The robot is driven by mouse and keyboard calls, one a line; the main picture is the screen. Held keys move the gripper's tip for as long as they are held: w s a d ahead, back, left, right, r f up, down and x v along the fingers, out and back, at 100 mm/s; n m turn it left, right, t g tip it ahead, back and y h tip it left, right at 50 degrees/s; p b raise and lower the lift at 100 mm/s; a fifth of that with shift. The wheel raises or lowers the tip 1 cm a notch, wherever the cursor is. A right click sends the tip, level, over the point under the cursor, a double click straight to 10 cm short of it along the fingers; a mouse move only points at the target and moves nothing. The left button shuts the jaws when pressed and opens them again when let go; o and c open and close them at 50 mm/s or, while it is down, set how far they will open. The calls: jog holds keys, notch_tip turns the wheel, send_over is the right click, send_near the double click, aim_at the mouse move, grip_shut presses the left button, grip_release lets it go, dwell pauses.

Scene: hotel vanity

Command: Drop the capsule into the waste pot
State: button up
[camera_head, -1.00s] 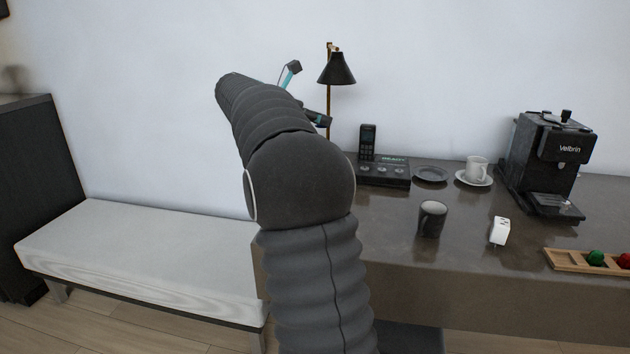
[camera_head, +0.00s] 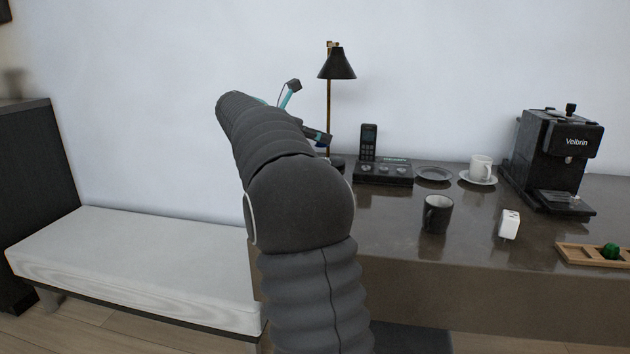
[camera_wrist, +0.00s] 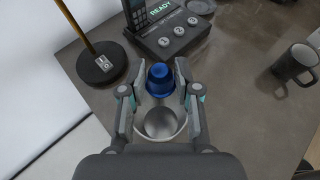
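The blue capsule (camera_wrist: 159,80) sits between the two fingertips of my gripper (camera_wrist: 160,76) in the wrist view, with a finger pad close against each side. A round pot with a pale rim and silvery inside, which looks like the waste pot (camera_wrist: 160,123), lies below the fingers. The capsule appears toward the pot's far rim, and its exact height above the pot cannot be told. In the head view my gripper (camera_head: 316,136) is partly hidden behind my arm, near the lamp, with a little blue showing; the pot is hidden there.
A lamp (camera_head: 337,66), phone dock (camera_head: 382,174), dark plate (camera_head: 433,174), dark mug (camera_head: 437,214), white cup (camera_head: 480,167), small white block (camera_head: 509,224), coffee machine (camera_head: 556,155) and wooden tray (camera_head: 578,254) stand on the counter. A pale bench (camera_head: 140,265) is at left.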

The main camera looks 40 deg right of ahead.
jog(key=o, duration=0.3)
jog(key=shift+o, duration=0.2)
jog(key=shift+a, duration=0.1)
jog(key=v, duration=1.1)
jog(key=shift+a+r, duration=0.15)
jog(key=shift+a, duration=0.25)
jog(key=shift+w, duration=0.1)
jog(key=s+a+f+m+t+y+p, duration=0.1)
jog(key=s+a+f+m+y, duration=0.3)
jog(key=s, duration=0.6)
jog(key=s+a+f+m+t+y+p, duration=0.1)
jog(key=s+a+f+m+t+y, duration=0.2)
jog(key=s+a+f, duration=0.7)
jog(key=s+a+f+m+t+y, duration=0.2)
jog(key=s+a+f+m+y, duration=0.4)
jog(key=s+a+f+m, duration=0.3)
jog(key=shift+s+a+m+p, duration=0.4)
jog(key=shift+s+a+m, duration=0.2)
jog(key=shift+s+m, duration=0.25)
